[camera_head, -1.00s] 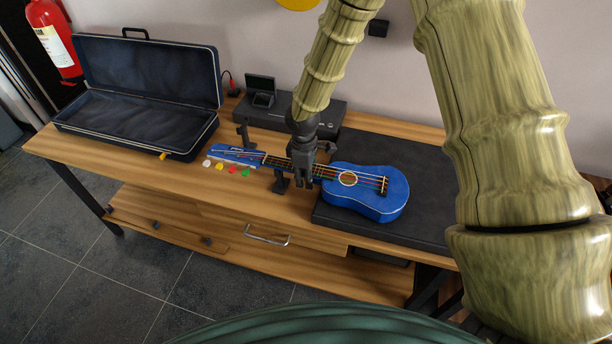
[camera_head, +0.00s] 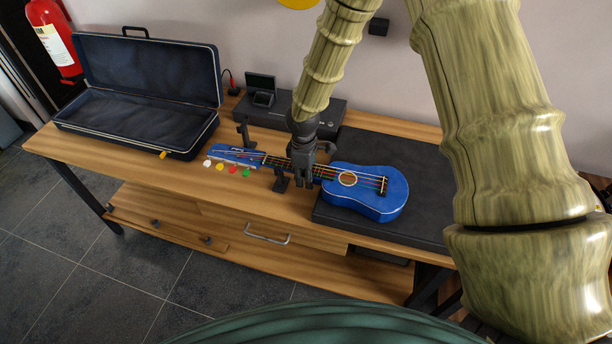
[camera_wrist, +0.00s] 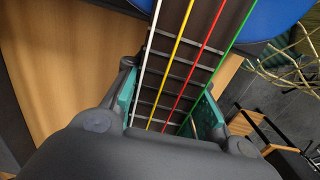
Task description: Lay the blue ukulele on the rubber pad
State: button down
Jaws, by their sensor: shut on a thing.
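The blue ukulele (camera_head: 377,203) has its body over the left part of the dark rubber pad (camera_head: 425,223), and its neck and headstock (camera_head: 231,153) reach left past the pad's edge over the wooden bench. Whether the body touches the pad or is just above it, I cannot tell. My gripper (camera_head: 301,180) is shut on the neck, near the body. In the wrist view, the teal-lined fingers (camera_wrist: 165,112) sit on both sides of the fretboard (camera_wrist: 183,62), with white, yellow, red and green strings running between them.
An open dark case (camera_head: 130,125) stands on the bench (camera_head: 185,180) at the left. Several coloured picks (camera_head: 232,169) lie near the headstock. A small black stand (camera_head: 281,182) is beside the neck. A dark box (camera_head: 270,112) stands behind. The pad's right part is clear.

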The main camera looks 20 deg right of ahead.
dwell(0.3)
jog(key=c, duration=1.1)
grip_release()
jog(key=r, duration=1.2)
jog(key=shift+w+a, duration=0.1)
jog(key=shift+a, duration=0.1)
